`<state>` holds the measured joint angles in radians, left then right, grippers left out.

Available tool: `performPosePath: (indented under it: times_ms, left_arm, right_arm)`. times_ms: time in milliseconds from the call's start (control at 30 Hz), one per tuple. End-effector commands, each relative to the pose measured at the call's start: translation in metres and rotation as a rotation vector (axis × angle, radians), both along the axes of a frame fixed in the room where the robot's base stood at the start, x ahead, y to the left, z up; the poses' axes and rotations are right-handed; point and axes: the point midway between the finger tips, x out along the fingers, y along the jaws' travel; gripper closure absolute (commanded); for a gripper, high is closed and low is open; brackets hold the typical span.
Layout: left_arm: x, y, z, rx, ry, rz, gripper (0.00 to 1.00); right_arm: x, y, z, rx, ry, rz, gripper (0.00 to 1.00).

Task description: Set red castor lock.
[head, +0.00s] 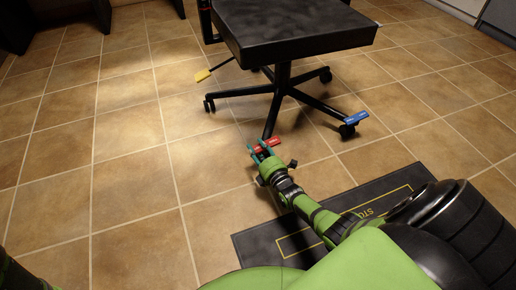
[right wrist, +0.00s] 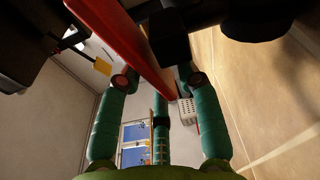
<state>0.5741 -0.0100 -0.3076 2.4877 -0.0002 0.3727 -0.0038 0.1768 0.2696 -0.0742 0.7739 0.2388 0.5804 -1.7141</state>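The red castor lock (head: 268,145) is a flat red tab low on the front castor of the black office chair (head: 290,40). My right gripper (head: 260,148) is at this tab, its teal fingers apart. In the right wrist view the red lock (right wrist: 122,42) crosses the picture as a long bar, above and between the spread fingertips of my right gripper (right wrist: 160,82). I cannot tell whether a finger touches it. The castor wheel under the lock is mostly hidden by my gripper in the head view. My left gripper is out of view.
A blue lock tab (head: 357,118) sits on the right castor. A yellow tab (head: 203,75) shows left of the chair. A dark mat (head: 270,239) with a yellow outline lies under my right arm. The tiled floor (head: 120,170) at left is clear.

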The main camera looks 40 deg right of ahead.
Motion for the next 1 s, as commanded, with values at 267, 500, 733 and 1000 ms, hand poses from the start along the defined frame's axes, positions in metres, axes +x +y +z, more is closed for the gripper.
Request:
performPosePath:
  times_ms: [267, 500, 733, 1000]
  left_arm:
    - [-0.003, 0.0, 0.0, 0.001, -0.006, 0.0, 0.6]
    - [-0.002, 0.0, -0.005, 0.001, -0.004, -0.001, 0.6]
    - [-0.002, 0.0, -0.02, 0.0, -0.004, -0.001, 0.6]
    - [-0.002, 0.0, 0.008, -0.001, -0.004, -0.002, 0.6]
  right_arm:
    - [0.0, 0.0, 0.0, 0.003, -0.001, -0.001, 0.59]
    - [0.0, -0.001, 0.003, 0.104, -0.027, 0.0, 0.59]
    - [-0.001, -0.002, 0.008, 0.345, -0.084, 0.002, 0.59]
    - [-0.041, 0.002, 0.018, 0.431, -0.098, -0.004, 0.59]
